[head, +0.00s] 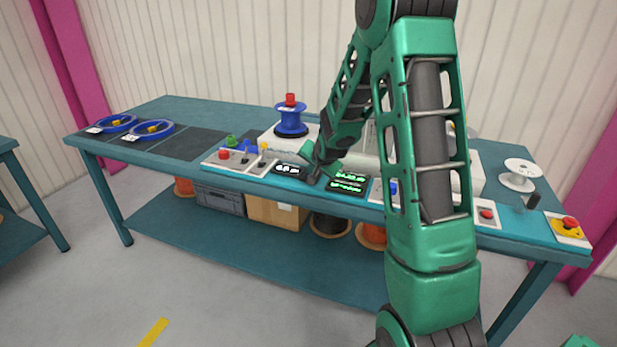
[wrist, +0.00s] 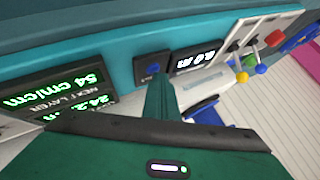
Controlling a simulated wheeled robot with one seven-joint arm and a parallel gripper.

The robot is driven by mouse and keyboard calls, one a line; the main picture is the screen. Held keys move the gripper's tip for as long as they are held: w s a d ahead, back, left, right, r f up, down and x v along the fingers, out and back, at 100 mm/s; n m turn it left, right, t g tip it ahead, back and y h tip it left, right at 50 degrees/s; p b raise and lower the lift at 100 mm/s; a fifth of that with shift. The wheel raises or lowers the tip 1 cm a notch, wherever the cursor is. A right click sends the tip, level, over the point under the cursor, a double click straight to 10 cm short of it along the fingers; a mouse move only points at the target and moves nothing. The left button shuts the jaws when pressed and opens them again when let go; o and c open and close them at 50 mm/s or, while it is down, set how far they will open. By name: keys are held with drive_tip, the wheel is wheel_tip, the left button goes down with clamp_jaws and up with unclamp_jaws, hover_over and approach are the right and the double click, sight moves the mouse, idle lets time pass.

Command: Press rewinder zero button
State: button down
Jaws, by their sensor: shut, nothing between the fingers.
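A small dark square housing with a blue button (wrist: 153,68) sits on the teal front edge of the bench, between two displays, in the wrist view. The small white-digit display (wrist: 196,57) is beside it; it also shows in the head view (head: 288,169). My gripper (wrist: 158,84) is shut and empty, its fingertips right at the lower edge of the button housing. I cannot tell whether they touch the button. In the head view my gripper (head: 314,179) points down between the displays and hides the button.
A green-text display (head: 348,183) is close by my gripper. A lever panel with a red button (head: 224,155) lies to the left. A blue reel (head: 290,120) stands behind. A yellow emergency stop (head: 569,225) is at the far right.

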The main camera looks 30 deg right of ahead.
drive_tip(key=shift+r, duration=0.8)
drive_tip(key=shift+r, duration=0.1)
drive_tip(key=shift+r, duration=2.45)
drive_tip(key=s+a+r+n+g+y, duration=0.1)
drive_tip(key=s+a+n+g, duration=0.1)
drive_tip(key=s, duration=1.3)
drive_tip(key=s+a+r+n+g+y, duration=0.1)
drive_tip(key=s+a+n+g, duration=0.1)
drive_tip(key=s, duration=1.3)
drive_tip(key=s+a+r+n+g, duration=0.1)
drive_tip(key=s+a+g, duration=0.3)
drive_tip(key=s, duration=1.1)
drive_tip(key=shift+s+r+n+g+y, duration=0.25)
drive_tip(key=shift+n+g+y, duration=0.15)
drive_tip(key=shift+g, duration=0.1)
drive_tip(key=shift+w, duration=0.1)
